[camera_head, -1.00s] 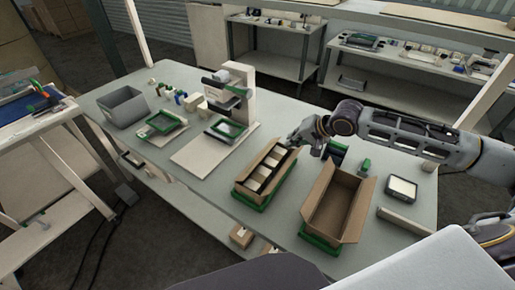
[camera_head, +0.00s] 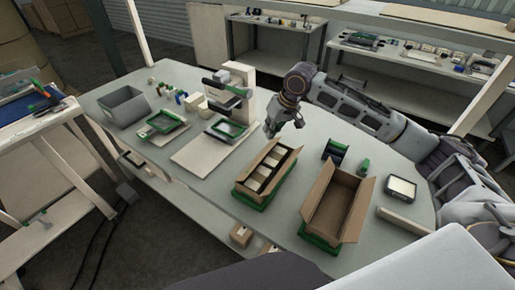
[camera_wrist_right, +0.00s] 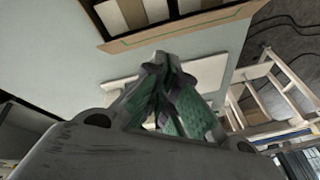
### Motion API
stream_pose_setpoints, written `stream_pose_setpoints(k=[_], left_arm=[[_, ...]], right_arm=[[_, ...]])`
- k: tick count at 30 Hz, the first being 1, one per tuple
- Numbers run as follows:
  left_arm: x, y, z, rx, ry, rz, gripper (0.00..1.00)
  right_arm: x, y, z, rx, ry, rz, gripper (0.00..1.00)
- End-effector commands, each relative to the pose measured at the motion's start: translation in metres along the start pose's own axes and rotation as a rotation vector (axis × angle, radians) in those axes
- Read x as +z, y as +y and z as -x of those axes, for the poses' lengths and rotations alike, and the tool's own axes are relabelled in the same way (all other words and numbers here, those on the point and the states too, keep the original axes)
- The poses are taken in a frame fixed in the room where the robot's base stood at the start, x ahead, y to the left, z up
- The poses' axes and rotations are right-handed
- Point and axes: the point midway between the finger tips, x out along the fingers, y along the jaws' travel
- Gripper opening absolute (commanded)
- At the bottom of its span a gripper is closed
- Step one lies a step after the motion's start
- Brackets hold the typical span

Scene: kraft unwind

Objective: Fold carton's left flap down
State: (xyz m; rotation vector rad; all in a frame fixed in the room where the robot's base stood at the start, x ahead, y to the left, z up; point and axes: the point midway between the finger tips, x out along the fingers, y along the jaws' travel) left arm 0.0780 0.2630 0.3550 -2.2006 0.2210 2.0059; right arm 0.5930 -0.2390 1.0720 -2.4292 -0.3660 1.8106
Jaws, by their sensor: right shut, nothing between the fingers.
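A brown carton (camera_head: 243,186) with several dark and pale contents in a row sits in a green holder (camera_head: 250,200) in the middle of the table. Its top is open; I cannot make out clearly how its left flap lies. A second open carton (camera_head: 352,215), empty, stands to its right in another green holder. My right gripper (camera_head: 270,131) is shut and empty, just beyond the filled carton's far end and apart from it. In the right wrist view the shut fingers (camera_wrist_right: 163,62) point toward the carton's edge (camera_wrist_right: 180,36) at the top. My left gripper is not in view.
A pale stand (camera_head: 243,90) with a green-framed plate stands left of the gripper. A grey bin (camera_head: 122,107) and small parts are at the far left. A dark green-edged item (camera_head: 334,151) and a scale-like device (camera_head: 401,189) lie right.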

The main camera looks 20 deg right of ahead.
Motion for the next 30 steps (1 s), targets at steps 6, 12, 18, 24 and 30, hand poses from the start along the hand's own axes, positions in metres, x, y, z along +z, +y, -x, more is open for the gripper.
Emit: stream_pose_setpoints(k=[6, 12, 18, 24, 30], left_arm=[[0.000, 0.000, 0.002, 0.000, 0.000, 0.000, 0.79], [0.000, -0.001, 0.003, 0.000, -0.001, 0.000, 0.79], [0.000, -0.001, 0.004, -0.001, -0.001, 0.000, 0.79], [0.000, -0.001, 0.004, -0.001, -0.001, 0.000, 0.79], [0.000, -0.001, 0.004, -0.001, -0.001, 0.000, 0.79]], right_arm=[[-0.012, -0.029, 0.015, 0.032, -0.086, 0.211, 0.00], [-0.020, -0.053, 0.032, 0.067, -0.169, 0.405, 0.00], [-0.023, -0.067, 0.044, 0.093, -0.227, 0.527, 0.00], [-0.023, -0.070, 0.047, 0.098, -0.242, 0.555, 0.00], [-0.023, -0.069, 0.047, 0.098, -0.241, 0.553, 0.00]])
